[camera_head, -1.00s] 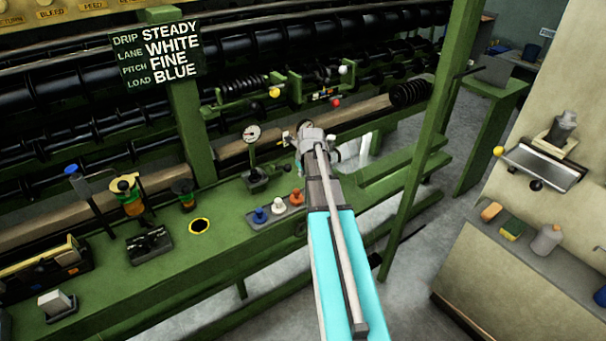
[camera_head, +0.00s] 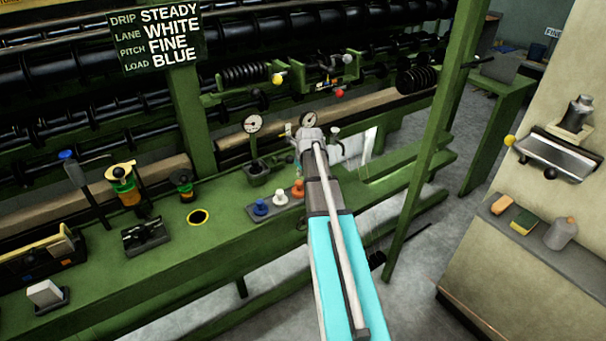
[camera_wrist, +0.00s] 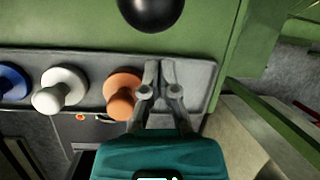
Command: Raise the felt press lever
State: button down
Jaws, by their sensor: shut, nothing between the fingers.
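Nothing in view is labelled as the felt press lever, and I cannot tell which handle it is. In the head view, a dark lever with a blue knob (camera_head: 67,155) leans at the left of the green bench. A yellow ball (camera_head: 277,78) and a red ball (camera_head: 339,94) sit on the machine's bracket. My gripper is mostly hidden behind my arm in the head view. In the wrist view, my gripper (camera_wrist: 160,75) is shut and empty, over a grey plate just right of an orange peg (camera_wrist: 122,88). A large black ball (camera_wrist: 150,8) shows above it, its stem unseen.
A white peg (camera_wrist: 60,90) and a blue peg (camera_wrist: 12,82) share the plate (camera_wrist: 205,75). A green post (camera_head: 430,150) rises right of my arm. A yellow-ended tray fixture (camera_head: 560,152) is on the wall.

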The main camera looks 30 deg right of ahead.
jog(key=shift+w+a+r+p, duration=0.2)
jog(key=shift+w+r+p, duration=0.25)
jog(key=shift+w+r, duration=0.15)
jog(key=shift+w+a+r+p, duration=0.15)
jog(key=shift+w+r+p, duration=0.3)
jog(key=shift+w, duration=0.2)
jog(key=shift+w+d+r, duration=0.1)
jog(key=shift+d+r, duration=0.15)
